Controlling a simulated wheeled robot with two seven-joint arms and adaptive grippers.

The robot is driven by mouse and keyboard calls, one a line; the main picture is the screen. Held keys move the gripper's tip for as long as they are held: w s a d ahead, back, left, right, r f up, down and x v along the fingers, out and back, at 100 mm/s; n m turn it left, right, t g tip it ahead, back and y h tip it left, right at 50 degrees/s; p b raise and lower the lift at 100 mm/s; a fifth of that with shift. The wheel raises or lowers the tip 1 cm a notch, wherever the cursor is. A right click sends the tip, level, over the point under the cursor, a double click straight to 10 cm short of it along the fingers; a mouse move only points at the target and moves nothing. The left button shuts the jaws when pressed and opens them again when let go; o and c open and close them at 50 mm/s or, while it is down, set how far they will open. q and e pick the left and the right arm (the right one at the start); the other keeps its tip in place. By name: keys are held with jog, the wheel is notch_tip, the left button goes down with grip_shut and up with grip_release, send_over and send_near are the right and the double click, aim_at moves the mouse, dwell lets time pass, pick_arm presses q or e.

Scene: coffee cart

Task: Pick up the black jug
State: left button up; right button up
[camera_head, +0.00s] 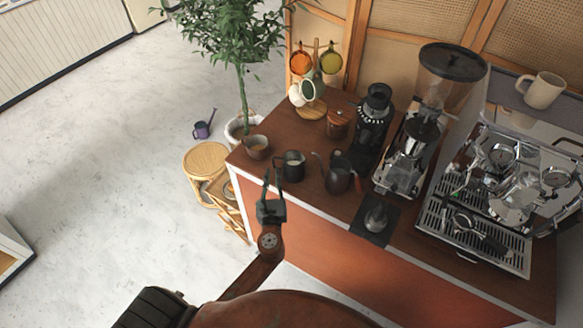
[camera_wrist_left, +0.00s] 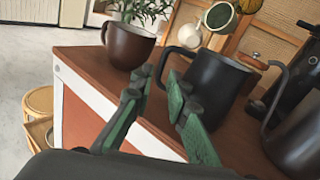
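The black jug (camera_head: 292,168) stands upright near the front edge of the wooden counter. In the left wrist view the black jug (camera_wrist_left: 212,88) is just beyond the fingers, its handle on the left side facing them. My left gripper (camera_head: 272,182) is at the counter's front edge, just left of the jug. In the left wrist view the gripper (camera_wrist_left: 162,90) has its green fingertips apart, with a narrow gap between them. The right finger overlaps the lower jug in the picture; I cannot tell whether it touches. My right gripper is not in view.
A brown cup (camera_head: 256,147) stands left of the jug, and a dark gooseneck kettle (camera_head: 338,180) stands close on its right. A wooden lidded pot (camera_head: 338,124), a mug tree (camera_head: 316,75), a grinder (camera_head: 405,160) and an espresso machine (camera_head: 510,190) are also on the counter.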

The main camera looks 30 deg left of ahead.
aim_at(274, 166)
pick_arm(q)
jog(key=x, duration=0.6)
jog(key=shift+d, duration=0.15)
jog(key=shift+r, duration=0.1)
jog(key=shift+c, duration=0.3)
grip_shut()
